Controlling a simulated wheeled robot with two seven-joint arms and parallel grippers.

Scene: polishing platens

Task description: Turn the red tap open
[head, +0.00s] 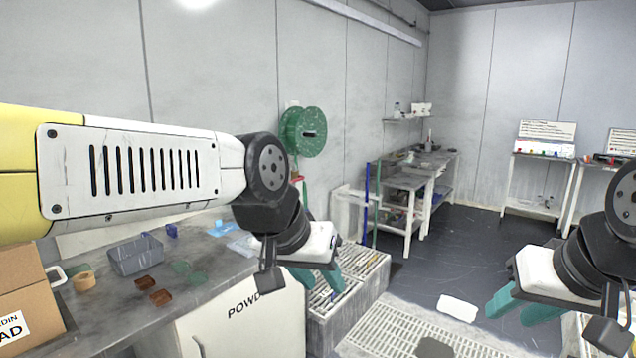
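A small red part (297,179) shows just below the green hose reel on the wall, right beside my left arm's wrist. It may be the red tap; it is too small and too covered to tell its shape or position. My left gripper (320,281) hangs lower and to the right of it, above the slatted grey unit, with its teal fingers apart and nothing between them. My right gripper (522,309) is at the lower right, over the floor, with its teal fingers apart and empty. Neither gripper touches the red part.
The green hose reel (303,132) is on the left wall. A grey bench (110,318) carries a grey bin (136,255), a tape roll and small trays. A cardboard box (28,300) stands at the left. A slatted grey unit (345,318) stands below my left gripper. Dark floor (455,255) is open beyond.

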